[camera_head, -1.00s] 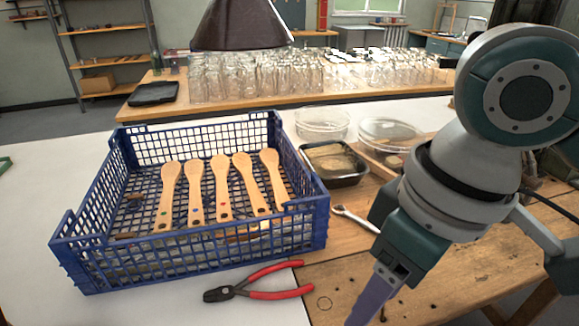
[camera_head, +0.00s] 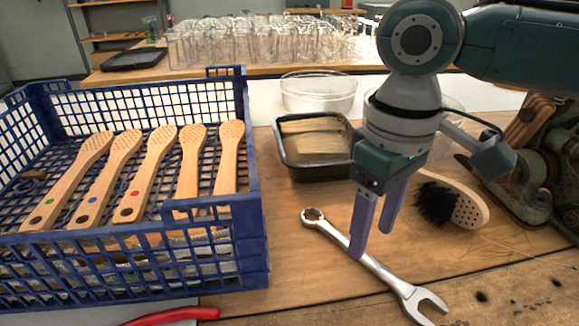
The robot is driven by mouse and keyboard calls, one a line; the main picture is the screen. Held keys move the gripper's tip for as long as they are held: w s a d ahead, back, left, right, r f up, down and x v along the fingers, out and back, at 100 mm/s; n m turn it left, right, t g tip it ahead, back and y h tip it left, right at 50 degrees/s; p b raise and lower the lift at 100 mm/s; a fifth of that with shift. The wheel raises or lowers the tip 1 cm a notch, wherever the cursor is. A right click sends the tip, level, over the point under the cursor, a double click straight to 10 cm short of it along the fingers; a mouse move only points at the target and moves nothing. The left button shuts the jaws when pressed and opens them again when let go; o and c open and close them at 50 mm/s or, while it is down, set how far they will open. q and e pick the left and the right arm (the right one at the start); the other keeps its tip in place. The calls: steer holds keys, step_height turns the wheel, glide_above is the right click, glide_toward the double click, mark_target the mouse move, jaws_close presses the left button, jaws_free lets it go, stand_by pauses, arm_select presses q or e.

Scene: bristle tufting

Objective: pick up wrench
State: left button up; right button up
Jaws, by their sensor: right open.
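The wrench (camera_head: 388,275) is a silver combination wrench lying flat on the wooden bench. Its ring end points up and left and its open jaw points down and right. My right gripper (camera_head: 371,243) has two purple fingers pointing down, spread apart with nothing between them. The fingers are over the wrench's middle, and the nearer one hides part of the shaft. I cannot tell whether a fingertip touches it. My left gripper is not in view.
A blue crate (camera_head: 262,225) with several wooden brush handles stands left. A black tray (camera_head: 283,160) of bristles sits behind the wrench. A brush (camera_head: 465,208) with black bristles lies right, near a metal machine (camera_head: 520,190). Red plier handles (camera_head: 175,316) show at the bottom edge.

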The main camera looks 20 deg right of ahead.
steer(key=f, duration=0.1)
steer(key=f+b, duration=0.1)
steer(key=f, duration=0.2)
steer(key=shift+w+f, duration=0.3)
steer(key=shift+w, duration=0.1)
steer(key=shift+d, duration=0.1)
steer(key=shift+c, duration=0.2)
jaws_close()
steer(key=shift+r, duration=0.1)
stand_by(0.6)
